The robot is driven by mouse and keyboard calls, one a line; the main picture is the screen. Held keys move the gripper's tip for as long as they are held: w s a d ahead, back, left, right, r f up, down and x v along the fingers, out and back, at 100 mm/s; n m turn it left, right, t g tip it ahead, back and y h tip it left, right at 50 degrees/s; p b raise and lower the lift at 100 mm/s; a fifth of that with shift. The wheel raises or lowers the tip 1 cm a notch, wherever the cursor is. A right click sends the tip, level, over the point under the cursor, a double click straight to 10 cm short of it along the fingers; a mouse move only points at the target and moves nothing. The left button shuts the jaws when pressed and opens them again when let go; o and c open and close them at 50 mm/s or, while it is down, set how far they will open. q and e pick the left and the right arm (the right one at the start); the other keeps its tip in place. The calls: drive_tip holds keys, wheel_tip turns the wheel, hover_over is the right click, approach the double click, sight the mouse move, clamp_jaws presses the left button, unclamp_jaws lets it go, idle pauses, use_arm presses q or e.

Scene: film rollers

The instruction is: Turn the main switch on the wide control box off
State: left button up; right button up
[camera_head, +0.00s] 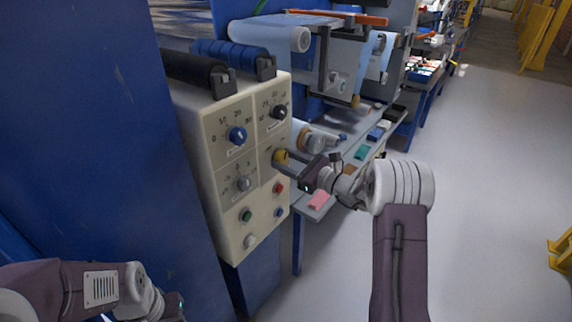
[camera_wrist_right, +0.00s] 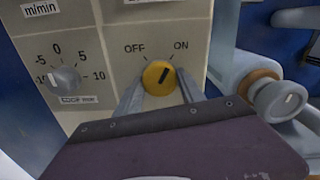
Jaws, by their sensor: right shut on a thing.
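The wide control box (camera_head: 208,140) is a cream panel with several knobs and buttons, left of centre in the head view. Its main switch (camera_head: 281,156) is a round yellow knob at the panel's right side. In the right wrist view the yellow switch (camera_wrist_right: 160,76) sits below the OFF and ON labels, its dark mark pointing up and right towards ON. My right gripper (camera_head: 285,160) is at the switch, its fingers shut on the knob from both sides. My left arm is at the lower left, its gripper (camera_head: 176,306) partly cut off by the frame edge.
A grey knob (camera_wrist_right: 65,79) sits left of the switch. A blue knob (camera_head: 237,135) and a black knob (camera_head: 279,112) are higher on the panel. Rollers (camera_head: 270,36) and a shelf with small coloured things stand behind.

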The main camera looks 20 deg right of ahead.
drive_tip(key=n+b, duration=0.3)
drive_tip(key=b, duration=0.2)
drive_tip(key=n+b, duration=0.4)
drive_tip(key=b, duration=0.2)
drive_tip(key=n+b, duration=0.3)
drive_tip(key=b, duration=0.2)
drive_tip(key=shift+f+n+b, duration=0.3)
drive_tip(key=shift+n+b, duration=0.05)
drive_tip(key=shift+n, duration=0.05)
drive_tip(key=shift+r+n+b, duration=0.25)
drive_tip(key=shift+n+b, duration=0.75)
drive_tip(key=shift+b, duration=0.15)
drive_tip(key=o, duration=1.4)
drive_tip(key=shift+c, duration=0.2)
